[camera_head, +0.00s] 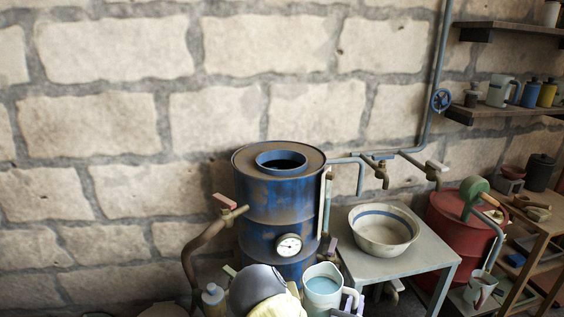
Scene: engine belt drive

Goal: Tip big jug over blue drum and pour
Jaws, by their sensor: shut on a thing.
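The blue drum (258,215) stands against the wall, with a rusty top and a round raised opening (281,161) in its lid. A dial gauge is on its front. The big jug (322,292), pale with bluish liquid inside, is low in front of the drum's right side, below the level of the opening. It looks about upright, its mouth facing up. My gripper (351,303) is at the jug's handle on the right and is shut on it. Its fingers are small and mostly hidden at the bottom edge.
A grey table (413,253) with a wide bowl (383,232) stands right of the drum. A red drum (460,222) is further right. A tap (226,208) juts out left of the drum. Space above the blue drum is clear.

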